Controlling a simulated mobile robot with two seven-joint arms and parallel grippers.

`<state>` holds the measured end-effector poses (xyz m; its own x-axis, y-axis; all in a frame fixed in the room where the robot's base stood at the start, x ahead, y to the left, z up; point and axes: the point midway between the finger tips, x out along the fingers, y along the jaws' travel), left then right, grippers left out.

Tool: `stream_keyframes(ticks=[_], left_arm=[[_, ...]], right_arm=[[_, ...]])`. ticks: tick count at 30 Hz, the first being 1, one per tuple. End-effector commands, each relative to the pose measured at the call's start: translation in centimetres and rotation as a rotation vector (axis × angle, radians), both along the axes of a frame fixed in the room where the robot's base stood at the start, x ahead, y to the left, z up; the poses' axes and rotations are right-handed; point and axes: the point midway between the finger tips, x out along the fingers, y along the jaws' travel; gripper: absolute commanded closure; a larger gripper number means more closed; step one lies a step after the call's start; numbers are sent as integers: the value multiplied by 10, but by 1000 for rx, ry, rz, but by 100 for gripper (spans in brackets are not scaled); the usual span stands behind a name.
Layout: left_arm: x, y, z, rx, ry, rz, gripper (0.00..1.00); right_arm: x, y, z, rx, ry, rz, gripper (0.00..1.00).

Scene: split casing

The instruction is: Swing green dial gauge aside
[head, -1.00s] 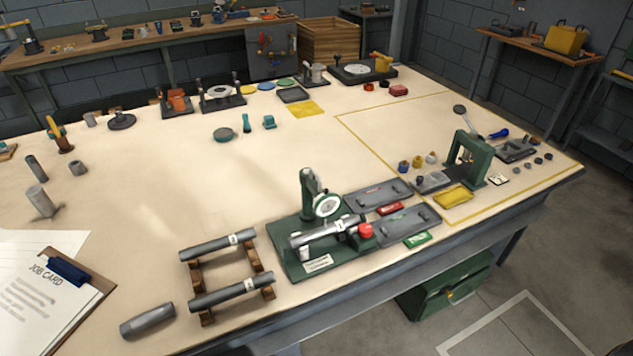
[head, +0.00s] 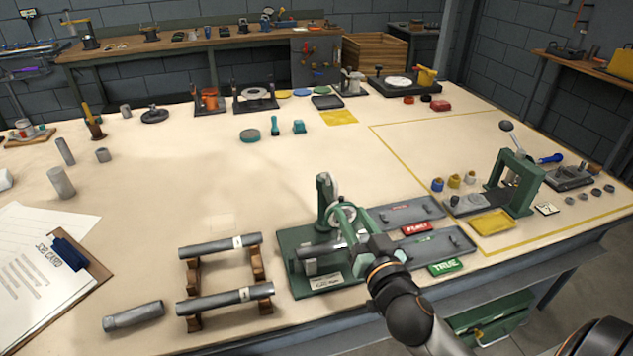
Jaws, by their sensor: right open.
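The green dial gauge stand (head: 323,194) rises from a green base plate (head: 294,240) near the table's front edge. The round dial face is mostly hidden behind my right gripper (head: 344,216); a pale part of it shows. My right gripper is open, at the dial, its fingers overlapping it in the picture; I cannot tell whether they touch. A metal cylinder (head: 322,258) lies in the fixture below the dial, partly covered by the gripper. My left gripper is out of view.
Two grey trays (head: 408,212) with red and green labels (head: 447,266) lie right of the fixture. A wooden rack with grey tubes (head: 222,299) stands to the left. A green arch press (head: 520,180) stands farther right.

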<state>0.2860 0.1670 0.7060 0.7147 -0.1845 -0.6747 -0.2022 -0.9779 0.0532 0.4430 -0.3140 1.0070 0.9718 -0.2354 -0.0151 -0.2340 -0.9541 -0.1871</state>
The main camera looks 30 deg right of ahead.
Motion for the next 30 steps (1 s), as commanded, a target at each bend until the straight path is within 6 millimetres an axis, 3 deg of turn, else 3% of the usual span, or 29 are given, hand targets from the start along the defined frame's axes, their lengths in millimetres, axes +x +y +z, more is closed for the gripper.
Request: stream_keyframes(ticks=[7,21,30], left_arm=[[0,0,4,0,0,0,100],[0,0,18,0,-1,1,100],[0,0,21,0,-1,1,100]], right_arm=[[16,-6,8,3,-21,-6,58],[96,-26,8,2,-18,-6,58],[120,-31,6,5,-17,-5,58]])
